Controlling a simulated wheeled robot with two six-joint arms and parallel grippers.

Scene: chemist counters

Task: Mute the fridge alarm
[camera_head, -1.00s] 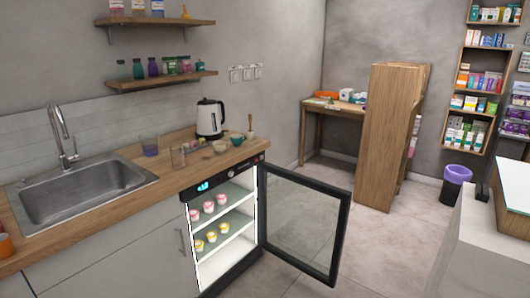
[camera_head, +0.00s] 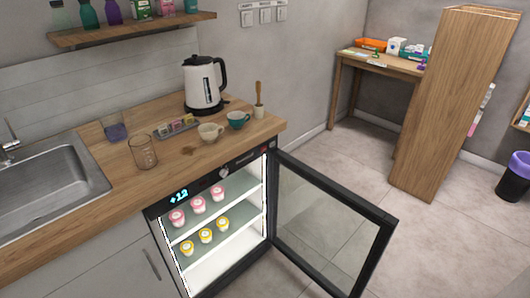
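The small fridge (camera_head: 208,183) is built in under the wooden counter. Its glass door (camera_head: 328,222) stands wide open, swung out to the right. The black top panel carries a lit blue display (camera_head: 179,196) that reads +12. A round knob (camera_head: 224,172) sits near the panel's middle, and a small reddish mark (camera_head: 264,150) shows near its right end, too small to identify. Pink-topped cups (camera_head: 198,204) stand on the upper shelf and yellow-topped cups (camera_head: 205,236) on the lower one. Neither of my grippers is in view.
On the counter (camera_head: 90,197) stand a kettle (camera_head: 203,84), a glass beaker (camera_head: 143,152), a cream cup (camera_head: 210,133) and a teal cup (camera_head: 237,120). A sink (camera_head: 50,195) is at left. The floor (camera_head: 330,165) behind the open door is clear.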

